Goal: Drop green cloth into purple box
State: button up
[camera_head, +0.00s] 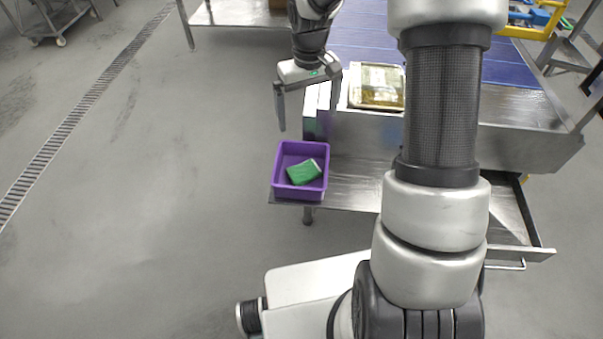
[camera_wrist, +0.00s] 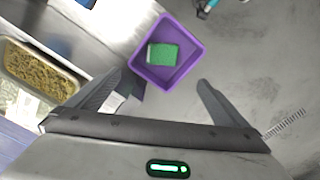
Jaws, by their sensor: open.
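The purple box (camera_head: 274,190) stands at the left corner of the low metal shelf in the head view. It also shows near the top middle of the wrist view (camera_wrist: 194,31). The green cloth (camera_head: 304,172) lies inside the box on its floor, and the wrist view shows it there too (camera_wrist: 163,55). My gripper (camera_head: 308,130) is open and empty, above and beyond the box in the head view. In the wrist view my fingers (camera_wrist: 160,85) are spread wide, with the box seen past and between their tips.
A tray of food (camera_head: 377,87) sits on the metal table right of my gripper. A blue conveyor belt (camera_head: 352,35) runs behind it. An open drawer (camera_head: 520,252) juts out at the right. My arm hides part of the table.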

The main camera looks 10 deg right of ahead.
notch_tip(320, 180, up, 7)
dwell(0.6)
jog(key=s+r+m+t+h+p, duration=0.1)
jog(key=s+r+p, duration=0.2)
jog(key=s+r, duration=0.45)
jog(key=s+r+t+p, duration=0.2)
jog(key=s+r, duration=0.3)
jog(key=r, duration=0.5)
jog(key=s+r+m+t+y+p, duration=0.1)
jog(key=s+r+t+p, duration=0.1)
jog(key=s, duration=1)
notch_tip(320, 180, up, 3)
jog(key=shift+s+f+t+p, duration=0.2)
jog(key=shift+s+t+p, duration=0.1)
jog(key=shift+p, duration=0.55)
jog(key=shift+c, duration=0.3)
